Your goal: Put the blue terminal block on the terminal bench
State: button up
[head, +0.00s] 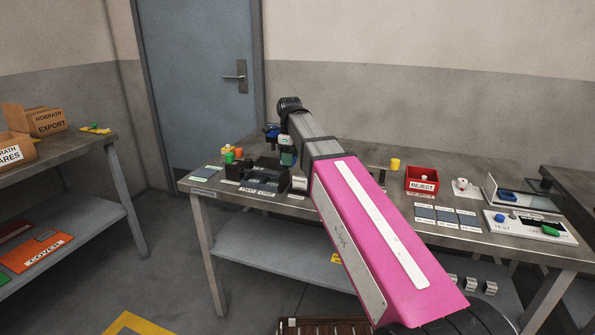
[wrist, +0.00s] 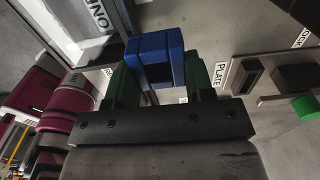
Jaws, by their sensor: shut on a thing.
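The blue terminal block (wrist: 155,60) is between the two green-faced fingers of my gripper (wrist: 155,80) in the wrist view. The gripper is shut on it, and the block sticks out past the fingertips. In the head view my gripper (head: 279,145) hangs at the end of the pink arm, over the left part of a long metal bench (head: 360,165). The block is hard to make out there. No label that I can read names the terminal bench, so I cannot tell which surface it is.
Below my gripper stands a dark fixture (head: 262,178) with small coloured parts (head: 232,153) beside it. A red reject bin (head: 422,180), several dark pads (head: 446,217) and a white test panel (head: 530,226) fill the right. Another bench (head: 60,155) with cardboard boxes (head: 45,120) stands left.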

jog(key=shift+w+d+f, duration=0.4)
jog(key=shift+d+f, duration=0.1)
jog(key=shift+d, duration=0.15)
jog(key=shift+w+d+f, duration=0.35)
jog(key=shift+d+f, duration=0.1)
jog(key=shift+d, duration=0.15)
jog(key=shift+f, duration=1.9)
jog(key=o, duration=0.6)
jog(key=shift+f, duration=0.1)
notch_tip(320, 180, up, 12)
jog(key=shift+r, duration=0.15)
jog(key=shift+s, duration=0.1)
